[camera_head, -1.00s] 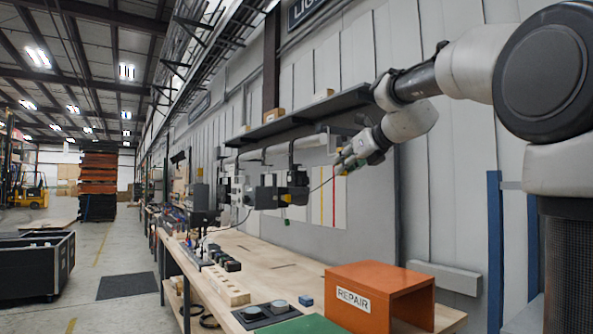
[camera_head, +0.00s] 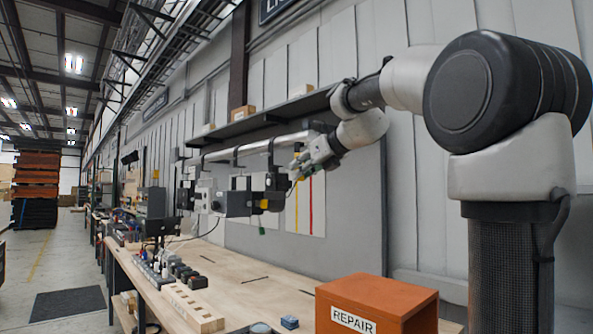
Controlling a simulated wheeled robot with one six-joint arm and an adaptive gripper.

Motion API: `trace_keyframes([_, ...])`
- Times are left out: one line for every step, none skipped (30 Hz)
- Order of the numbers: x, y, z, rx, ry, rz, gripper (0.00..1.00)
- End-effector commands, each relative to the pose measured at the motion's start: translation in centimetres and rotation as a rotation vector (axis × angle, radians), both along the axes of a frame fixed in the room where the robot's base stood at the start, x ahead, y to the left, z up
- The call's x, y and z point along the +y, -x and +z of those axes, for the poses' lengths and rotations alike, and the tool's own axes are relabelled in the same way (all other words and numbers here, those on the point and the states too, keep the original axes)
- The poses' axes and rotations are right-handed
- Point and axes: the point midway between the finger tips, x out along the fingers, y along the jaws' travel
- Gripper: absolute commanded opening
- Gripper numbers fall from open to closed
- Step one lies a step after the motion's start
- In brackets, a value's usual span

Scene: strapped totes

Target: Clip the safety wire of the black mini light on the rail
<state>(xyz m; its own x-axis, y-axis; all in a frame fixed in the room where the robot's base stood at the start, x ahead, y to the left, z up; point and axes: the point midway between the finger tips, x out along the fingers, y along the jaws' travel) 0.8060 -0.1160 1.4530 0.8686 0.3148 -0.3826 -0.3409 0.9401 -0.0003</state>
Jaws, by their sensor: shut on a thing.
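A silver rail (camera_head: 262,147) runs under the dark shelf along the wall. Several lights hang from it. The black mini light (camera_head: 272,183) appears to be the dark one at the right end of the row. A grey-bodied light (camera_head: 236,199) hangs to its left. My gripper (camera_head: 299,168) is at the rail's right end, above and right of the black light. It is shut on a thin dark safety wire (camera_head: 291,190), which runs down towards that light. The fingertips and the wire's end are too small to see clearly, and I see no clip.
A wooden workbench (camera_head: 235,265) below carries an orange REPAIR box (camera_head: 376,302), a pale wooden block (camera_head: 192,309) and several small dark items. Bare bench lies under the lights.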

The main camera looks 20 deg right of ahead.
Motion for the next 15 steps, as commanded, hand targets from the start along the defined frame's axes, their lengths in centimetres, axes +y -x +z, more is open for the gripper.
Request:
trace_keyframes([-0.5, -0.2, 0.0, 0.0, -0.001, -0.003, 0.0])
trace_keyframes([-0.8, -0.3, -0.1, 0.001, 0.0, -0.004, 0.0])
trace_keyframes([-1.2, -0.4, 0.0, 0.0, -0.001, -0.003, 0.0])
trace_keyframes([-1.4, -0.5, 0.0, 0.0, 0.0, -0.002, 0.0])
trace_keyframes([-1.6, -0.6, 0.0, 0.0, 0.0, -0.002, 0.0])
trace_keyframes([-2.0, -0.7, 0.0, 0.0, -0.001, -0.003, 0.0])
trace_keyframes([-2.2, -0.8, -0.1, 0.001, 0.0, -0.004, 0.0])
trace_keyframes([-2.5, -0.9, -0.1, 0.001, 0.0, -0.004, 0.0])
trace_keyframes([-2.8, -1.0, -0.1, 0.001, 0.0, -0.001, 0.0])
trace_keyframes([-3.0, -1.1, 0.0, 0.0, -0.001, -0.001, 0.0])
trace_keyframes([-3.3, -1.2, 0.0, -0.001, 0.0, -0.002, 0.0])
trace_keyframes([-3.6, -1.3, 0.0, 0.0, 0.0, -0.003, 0.0])
trace_keyframes([-3.9, -1.4, 0.0, 0.0, 0.0, -0.002, 0.0])
trace_keyframes([-4.1, -1.5, -0.1, 0.001, 0.0, -0.002, 0.0])
trace_keyframes([-4.4, -1.6, -0.1, 0.001, -0.001, -0.002, 0.0])
